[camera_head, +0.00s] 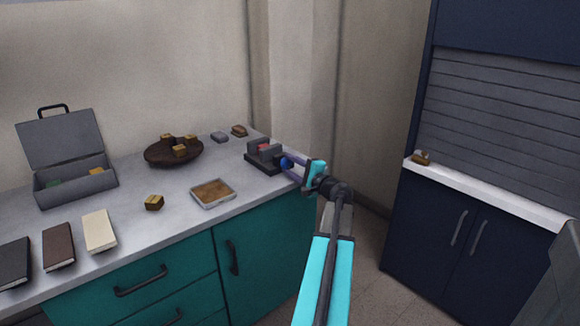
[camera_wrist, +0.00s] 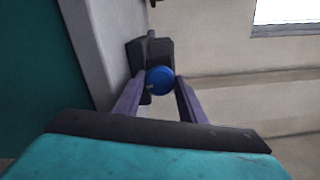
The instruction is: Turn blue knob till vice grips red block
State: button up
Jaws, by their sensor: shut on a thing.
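The blue knob (camera_wrist: 159,80) sits on the near end of the dark vice in the wrist view. It also shows in the head view (camera_head: 286,163). The grey vice (camera_head: 262,158) stands at the right end of the counter. The red block (camera_head: 264,147) sits between the vice's jaws in the head view; whether the jaws touch it is too small to tell. My gripper (camera_wrist: 160,88) has its two purple fingers on either side of the knob and is shut on it. In the head view my gripper (camera_head: 287,166) reaches the knob from the right.
A shallow tray (camera_head: 230,199), a wooden cube (camera_head: 154,203), a dark bowl (camera_head: 160,158) with several cubes, an open grey toolbox (camera_head: 80,187) and several books (camera_head: 99,231) stand on the counter (camera_head: 130,230). A dark cabinet (camera_head: 430,225) is at the right.

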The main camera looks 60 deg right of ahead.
jog(key=o, duration=1.1)
jog(key=shift+c, duration=0.2)
jog(key=shift+f+n, duration=0.1)
jog(key=shift+n, duration=0.2)
